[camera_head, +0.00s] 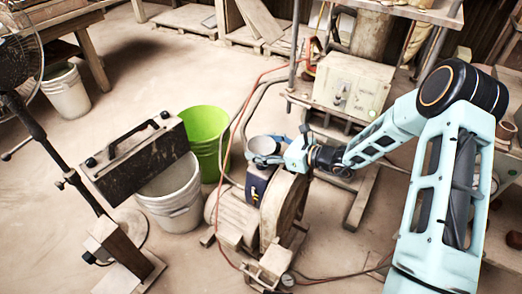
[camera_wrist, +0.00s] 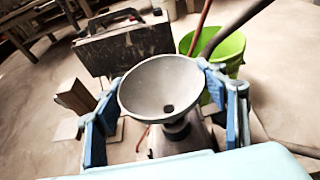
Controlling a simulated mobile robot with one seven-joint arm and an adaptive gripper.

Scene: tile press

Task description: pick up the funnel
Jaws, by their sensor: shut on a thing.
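The grey funnel (camera_wrist: 150,82) is a wide bowl with a dark hole low in its middle. My gripper (camera_wrist: 166,98) is shut on it, with one blue-edged finger against each side of the rim in the wrist view. The funnel's mouth faces up and towards the wrist camera. In the head view the funnel (camera_head: 263,146) shows small at the end of my gripper (camera_head: 278,150), above a dark blue box-like part (camera_head: 258,182) of the machine. Its spout is mostly hidden, so I cannot tell whether it touches anything below.
A dusty machine with a motor (camera_head: 232,217) and round housing (camera_head: 284,208) stands under my gripper. A green bucket (camera_head: 207,128), a white bucket (camera_head: 172,200) and a dark case (camera_head: 140,160) stand to the left. Cables run across the floor. Open floor lies behind the buckets.

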